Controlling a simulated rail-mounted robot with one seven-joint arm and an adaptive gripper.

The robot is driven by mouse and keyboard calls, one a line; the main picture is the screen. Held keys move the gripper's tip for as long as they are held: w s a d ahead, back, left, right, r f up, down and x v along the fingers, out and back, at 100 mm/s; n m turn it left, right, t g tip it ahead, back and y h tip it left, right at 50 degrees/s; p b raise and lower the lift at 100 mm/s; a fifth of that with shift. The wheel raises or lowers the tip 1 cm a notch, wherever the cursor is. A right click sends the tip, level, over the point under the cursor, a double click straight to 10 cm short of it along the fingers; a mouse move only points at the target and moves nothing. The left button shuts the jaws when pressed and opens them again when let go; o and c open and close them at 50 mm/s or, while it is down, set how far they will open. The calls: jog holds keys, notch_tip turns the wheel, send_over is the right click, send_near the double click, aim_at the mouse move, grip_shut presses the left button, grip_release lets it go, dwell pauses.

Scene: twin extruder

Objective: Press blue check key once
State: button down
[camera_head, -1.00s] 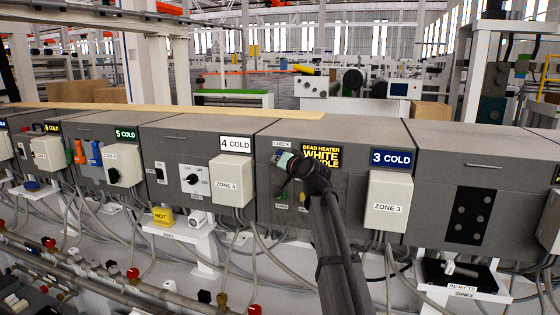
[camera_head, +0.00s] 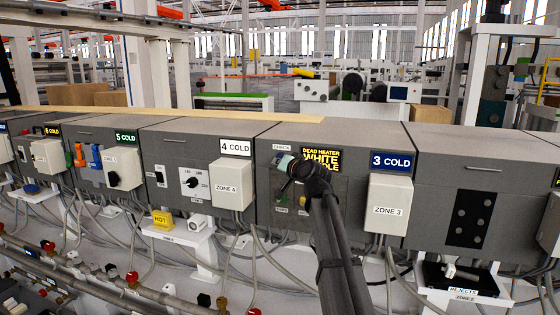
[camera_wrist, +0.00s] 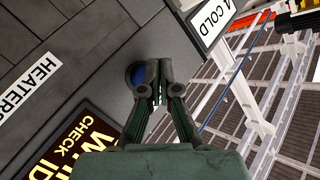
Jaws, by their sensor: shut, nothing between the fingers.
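The blue check key (camera_wrist: 137,75) shows in the wrist view as a round blue button in a dark ring on a grey panel, partly covered by a fingertip. My gripper (camera_wrist: 155,82) is shut and empty, its fingertips at the key's right side; I cannot tell whether they touch it. In the head view my gripper (camera_head: 286,166) is in front of the grey heater box (camera_head: 350,135), just below the small CHECK label (camera_head: 282,147). The key cannot be made out there, behind the gripper and wrist.
The "DEAD HEATER" sign (camera_head: 321,159) is right of my gripper. The ZONE 4 box (camera_head: 231,182) stands out to the left and the ZONE 3 box (camera_head: 388,202) to the right. Grey cables (camera_head: 262,255) hang below. The space above the boxes is open.

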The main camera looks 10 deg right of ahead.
jog(key=shift+w, duration=0.15)
dwell(0.4)
jog(key=shift+w+d+b, duration=0.2)
jog(key=shift+w+b, duration=0.05)
jog(key=shift+b, duration=0.1)
jog(key=shift+w+d, duration=0.2)
jog(key=shift+w, duration=0.15)
dwell(0.8)
jog(key=shift+s+a, duration=0.4)
jog(key=shift+s, duration=0.3)
dwell(0.3)
jog(key=s, duration=0.1)
jog(key=s+a, duration=0.1)
jog(key=s, duration=0.1)
jog(key=s+a+p, duration=0.1)
jog(key=shift+s+a, duration=0.2)
jog(key=shift+a, duration=0.05)
dwell(0.6)
